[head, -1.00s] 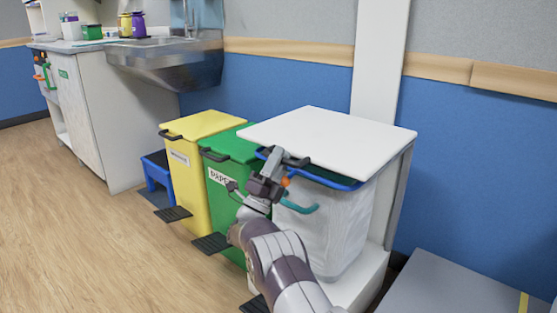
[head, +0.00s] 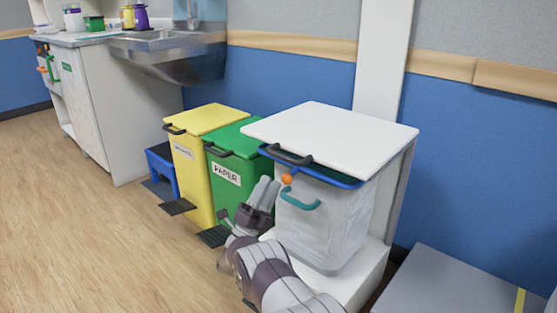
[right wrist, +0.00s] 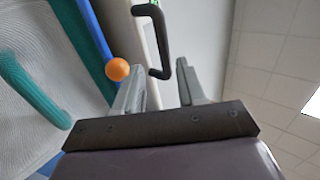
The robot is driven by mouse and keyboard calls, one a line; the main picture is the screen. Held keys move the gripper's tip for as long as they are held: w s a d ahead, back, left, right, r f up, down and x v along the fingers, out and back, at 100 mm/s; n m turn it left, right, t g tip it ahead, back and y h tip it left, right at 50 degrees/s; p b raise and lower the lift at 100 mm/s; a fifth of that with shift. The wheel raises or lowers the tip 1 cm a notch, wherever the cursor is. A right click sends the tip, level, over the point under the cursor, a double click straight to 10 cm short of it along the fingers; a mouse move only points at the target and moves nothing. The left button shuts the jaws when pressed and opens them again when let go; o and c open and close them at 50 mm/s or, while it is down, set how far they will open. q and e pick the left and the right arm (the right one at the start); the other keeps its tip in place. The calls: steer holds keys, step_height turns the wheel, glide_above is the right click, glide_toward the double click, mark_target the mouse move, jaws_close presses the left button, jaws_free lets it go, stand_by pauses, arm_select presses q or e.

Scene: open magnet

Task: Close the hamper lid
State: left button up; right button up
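The hamper (head: 345,225) is a pale fabric bag with a blue rim, a teal handle and an orange ball at its front. Its white lid (head: 335,138) lies roughly level over the top, with the blue rim showing just below the front edge. I cannot tell whether the lid touches the rim all round. The dark lid handle (head: 289,156) also shows in the right wrist view (right wrist: 160,40), beyond my fingertips. My right gripper (head: 265,188) is open and empty, apart from the handle, below and left of it. My left gripper is not in view.
A green paper bin (head: 232,190) and a yellow bin (head: 200,160) stand left of the hamper, with foot pedals in front. A blue step stool (head: 160,172) is beyond them. A grey platform (head: 450,285) lies at the right. The wooden floor at left is clear.

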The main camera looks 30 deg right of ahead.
steer(key=v, duration=0.4)
steer(key=shift+s+a+f, duration=0.1)
steer(key=shift+a+f, duration=0.05)
steer(key=shift+f, duration=0.1)
